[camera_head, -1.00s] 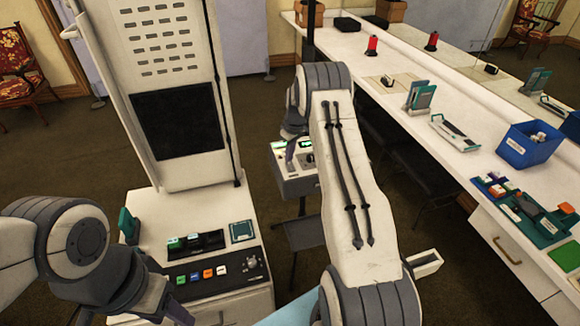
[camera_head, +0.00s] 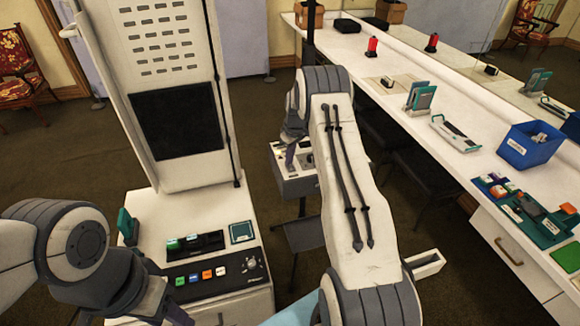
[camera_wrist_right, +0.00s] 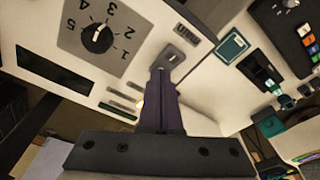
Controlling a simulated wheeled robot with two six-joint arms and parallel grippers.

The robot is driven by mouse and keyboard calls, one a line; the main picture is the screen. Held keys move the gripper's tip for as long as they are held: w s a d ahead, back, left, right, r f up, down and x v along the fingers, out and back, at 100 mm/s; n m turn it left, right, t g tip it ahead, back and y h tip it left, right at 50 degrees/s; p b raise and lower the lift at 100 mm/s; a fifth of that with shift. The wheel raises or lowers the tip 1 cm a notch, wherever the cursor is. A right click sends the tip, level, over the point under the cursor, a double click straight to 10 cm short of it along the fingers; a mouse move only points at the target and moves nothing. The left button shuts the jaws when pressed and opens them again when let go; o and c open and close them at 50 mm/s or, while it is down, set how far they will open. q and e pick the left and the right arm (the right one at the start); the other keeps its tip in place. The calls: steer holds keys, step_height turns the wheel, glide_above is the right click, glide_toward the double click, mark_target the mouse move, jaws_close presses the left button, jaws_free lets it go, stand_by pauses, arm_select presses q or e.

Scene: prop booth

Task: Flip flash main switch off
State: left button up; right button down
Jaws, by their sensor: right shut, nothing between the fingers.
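The flash unit (camera_head: 298,178) is a pale box on a stand beyond my right arm, partly hidden by it. In the right wrist view its panel (camera_wrist_right: 140,45) shows a numbered dial (camera_wrist_right: 97,38), dark display windows and a small switch on a grey plate (camera_wrist_right: 174,55). My right gripper (camera_head: 289,160) is shut and empty over the panel. In the wrist view its fingertips (camera_wrist_right: 160,72) are right at the switch plate and hide part of it; contact cannot be told. My left gripper (camera_head: 178,314) is at the bottom edge, partly cut off.
A white console (camera_head: 205,292) with coloured buttons stands at the left, with a tall perforated panel behind. A long white counter (camera_head: 405,70) runs along the right with a blue bin (camera_head: 530,147) and props.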

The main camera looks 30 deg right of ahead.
step_height(320, 180, up, 7)
steer(key=p, duration=0.3)
steer(key=shift+p, duration=0.3)
stand_by(0.6)
